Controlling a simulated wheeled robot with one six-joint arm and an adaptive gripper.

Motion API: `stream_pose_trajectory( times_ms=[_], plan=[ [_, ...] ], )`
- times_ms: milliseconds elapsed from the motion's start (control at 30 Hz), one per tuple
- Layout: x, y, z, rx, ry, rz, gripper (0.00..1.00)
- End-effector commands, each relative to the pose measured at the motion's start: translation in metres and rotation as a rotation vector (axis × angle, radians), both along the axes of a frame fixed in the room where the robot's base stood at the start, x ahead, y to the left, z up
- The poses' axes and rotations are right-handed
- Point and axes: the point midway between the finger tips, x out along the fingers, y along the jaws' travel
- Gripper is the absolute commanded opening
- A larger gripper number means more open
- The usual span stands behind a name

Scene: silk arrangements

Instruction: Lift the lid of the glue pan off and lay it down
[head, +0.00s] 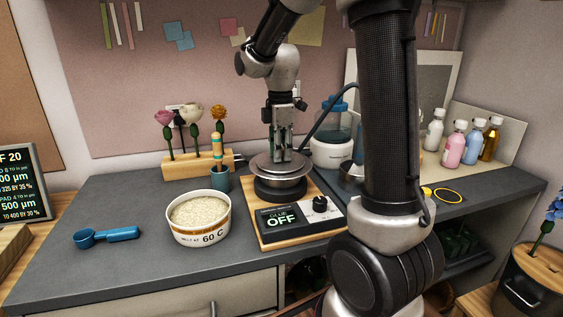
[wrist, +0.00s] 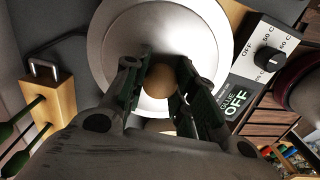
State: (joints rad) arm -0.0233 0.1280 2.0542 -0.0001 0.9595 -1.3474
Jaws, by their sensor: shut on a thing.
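The glue pan (head: 281,190) sits on a dark heater whose display reads "GLUE OFF". Its metal lid (head: 265,166) lies over the pan's top in the head view. In the wrist view the round lid (wrist: 120,45) fills the upper middle, with a tan round knob (wrist: 160,80) at its centre. My gripper (head: 281,158) points down over the lid. In the wrist view my gripper (wrist: 164,88) has its two fingers on either side of the knob, shut on it. Whether the lid is clear of the rim cannot be told.
A white tub of pellets (head: 199,234) and a blue scoop (head: 106,236) stand left of the heater. A wooden flower stand (head: 185,165) and a blue cup (head: 221,179) are behind the tub. Several bottles (head: 472,146) stand at right. The counter's left part (head: 120,200) is mostly free.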

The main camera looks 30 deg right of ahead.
Motion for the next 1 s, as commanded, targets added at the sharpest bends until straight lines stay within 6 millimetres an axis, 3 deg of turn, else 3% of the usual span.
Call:
stream_pose_trajectory(
  times_ms=[567,1000],
  plan=[
    [0.000,0.000,0.017,0.000,-0.001,0.000,0.00],
    [0.000,0.000,0.049,0.000,-0.002,0.000,0.00]
  ],
)
